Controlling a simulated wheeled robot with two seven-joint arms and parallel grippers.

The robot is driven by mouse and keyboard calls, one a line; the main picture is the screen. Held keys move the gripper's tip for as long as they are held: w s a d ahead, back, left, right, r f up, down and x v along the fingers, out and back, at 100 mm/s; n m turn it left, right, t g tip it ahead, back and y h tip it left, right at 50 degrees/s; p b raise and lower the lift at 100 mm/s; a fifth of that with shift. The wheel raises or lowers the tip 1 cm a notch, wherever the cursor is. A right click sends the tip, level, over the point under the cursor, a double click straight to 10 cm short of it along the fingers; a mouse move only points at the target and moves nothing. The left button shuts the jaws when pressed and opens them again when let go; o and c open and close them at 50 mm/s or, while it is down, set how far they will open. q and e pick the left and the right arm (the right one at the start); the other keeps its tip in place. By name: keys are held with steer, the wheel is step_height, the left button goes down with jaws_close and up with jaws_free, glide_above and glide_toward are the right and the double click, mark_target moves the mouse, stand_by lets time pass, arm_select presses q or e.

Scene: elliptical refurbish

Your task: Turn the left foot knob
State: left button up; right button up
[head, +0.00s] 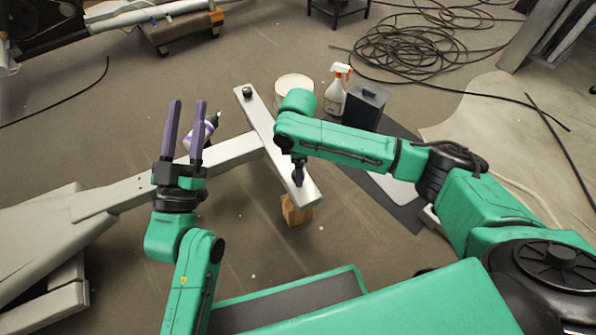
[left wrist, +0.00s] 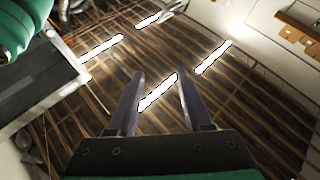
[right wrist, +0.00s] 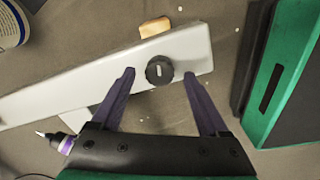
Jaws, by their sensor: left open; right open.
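A pale grey crossbar (head: 270,135) of the elliptical's foot lies across the middle of the head view. A black knob (head: 247,92) sits at its far end. Another round black knob (right wrist: 159,70) shows at a bar end in the right wrist view; in the head view my right gripper (head: 299,178) hides it. My right gripper (right wrist: 159,76) points down at the bar's near end, open, with the knob between its fingertips in the picture. Contact cannot be told. My left gripper (head: 188,103) is open, empty and points up, away from the bar; its fingers (left wrist: 160,78) face the ceiling.
A wooden block (head: 296,211) is under the near bar end. A white tub (head: 294,86), spray bottle (head: 337,92) and black box (head: 365,108) stand beyond the bar. Coiled cable (head: 420,45) lies at the back.

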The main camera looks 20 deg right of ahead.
steer(key=shift+f+b, duration=0.3)
steer(key=shift+f, duration=0.35)
jaws_close()
arm_select(q)
step_height(320, 180, up, 7)
steer(key=s+a+t+h, duration=0.1)
steer(key=t, duration=0.1)
steer(key=shift+m, duration=0.4)
